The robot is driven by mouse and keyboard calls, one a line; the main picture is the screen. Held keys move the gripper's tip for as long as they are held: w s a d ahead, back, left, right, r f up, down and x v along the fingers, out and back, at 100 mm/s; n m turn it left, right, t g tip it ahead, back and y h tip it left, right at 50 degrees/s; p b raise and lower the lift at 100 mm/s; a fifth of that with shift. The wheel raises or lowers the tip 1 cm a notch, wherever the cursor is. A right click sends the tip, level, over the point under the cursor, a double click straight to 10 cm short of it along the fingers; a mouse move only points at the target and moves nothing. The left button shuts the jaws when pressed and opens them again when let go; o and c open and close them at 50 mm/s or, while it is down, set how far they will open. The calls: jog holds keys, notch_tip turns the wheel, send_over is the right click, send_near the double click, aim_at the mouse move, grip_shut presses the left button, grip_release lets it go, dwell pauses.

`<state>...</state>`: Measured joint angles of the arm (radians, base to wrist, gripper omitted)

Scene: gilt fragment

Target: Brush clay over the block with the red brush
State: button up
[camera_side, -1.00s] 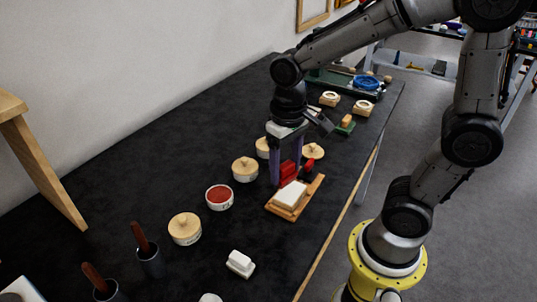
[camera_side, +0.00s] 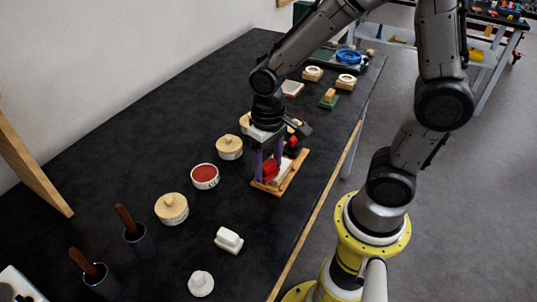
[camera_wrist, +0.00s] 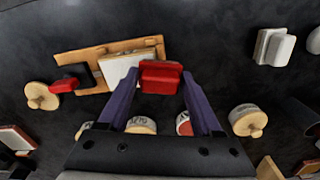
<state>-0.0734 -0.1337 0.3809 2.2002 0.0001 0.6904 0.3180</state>
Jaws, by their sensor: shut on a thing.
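My gripper (camera_side: 268,170) is shut on the red brush (camera_side: 271,171), low over the near end of the wooden board (camera_side: 291,179). In the wrist view the red brush (camera_wrist: 161,77) sits between my two purple fingers. The pale block (camera_side: 286,166) lies on the board; in the wrist view the block (camera_wrist: 120,69) is left of the brush, its right end partly covered. I cannot tell whether the brush touches it. An open white pot of red-brown clay (camera_side: 205,173) stands left of the board. The clay pot is partly hidden behind my gripper in the wrist view (camera_wrist: 183,124).
Wooden-lidded pots (camera_side: 171,207) line the left side. A second red-handled tool (camera_wrist: 63,85) lies close by the board's far end. A white block-shaped piece (camera_side: 228,239) and dark cups with brown handles (camera_side: 136,238) stand nearer. Dark table between them is clear.

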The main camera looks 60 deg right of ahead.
jog(key=shift+d+f, duration=0.3)
jog(key=shift+f, duration=0.1)
jog(key=shift+c, duration=0.7)
jog(key=shift+d+f, duration=0.15)
jog(key=shift+d, duration=0.65)
jog(key=shift+c, duration=0.6)
jog(key=shift+d, duration=3.7)
jog(key=shift+a, duration=4.75)
jog(key=shift+w+a, duration=0.1)
jog(key=shift+w, duration=0.1)
jog(key=shift+w+d, duration=0.25)
jog(key=shift+d, duration=0.05)
jog(key=shift+s+d, duration=0.1)
jog(key=shift+d, duration=4.45)
jog(key=shift+a, duration=4.85)
jog(key=shift+r, duration=4.15)
